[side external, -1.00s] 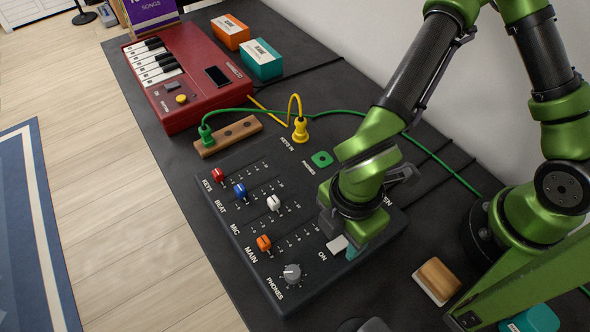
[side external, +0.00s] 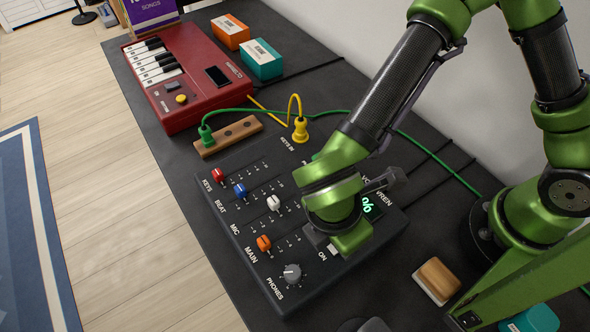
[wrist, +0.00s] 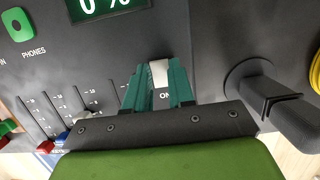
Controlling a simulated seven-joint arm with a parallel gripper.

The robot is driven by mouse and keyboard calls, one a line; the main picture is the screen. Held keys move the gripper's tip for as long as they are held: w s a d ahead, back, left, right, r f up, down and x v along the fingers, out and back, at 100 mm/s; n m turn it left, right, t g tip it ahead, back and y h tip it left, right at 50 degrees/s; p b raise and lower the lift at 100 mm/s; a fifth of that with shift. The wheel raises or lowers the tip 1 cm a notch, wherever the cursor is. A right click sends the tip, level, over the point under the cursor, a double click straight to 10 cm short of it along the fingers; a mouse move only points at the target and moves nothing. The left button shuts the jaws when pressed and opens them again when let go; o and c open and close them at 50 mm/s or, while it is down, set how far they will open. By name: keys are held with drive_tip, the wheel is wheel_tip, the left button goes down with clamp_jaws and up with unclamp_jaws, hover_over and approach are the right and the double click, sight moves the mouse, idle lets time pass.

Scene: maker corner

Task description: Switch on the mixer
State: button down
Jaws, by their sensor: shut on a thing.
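The mixer (side external: 312,272) is a dark panel with red, blue, white and orange sliders and a grey phones knob (side external: 292,272). Its white switch (wrist: 159,73) stands beside the ON label. My gripper (wrist: 160,86) is shut on the switch, with a teal finger on either side. In the side view my gripper (side external: 337,248) is at the panel's near right, its wrist tilted over and hiding most of the switch. The mixer's display (wrist: 108,5) is lit green and reads "0 %"; in the side view it is partly hidden behind my wrist.
A red keyboard (side external: 190,95) stands at the back left. Orange and teal boxes (side external: 262,60) stand at the back.

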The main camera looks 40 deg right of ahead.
idle(0.4)
drive_tip(key=c, duration=1)
unclamp_jaws()
drive_tip(key=shift+o, duration=0.2)
drive_tip(key=v, duration=1.7)
drive_tip(key=shift+a, duration=0.3)
drive_tip(key=shift+f, duration=0.1)
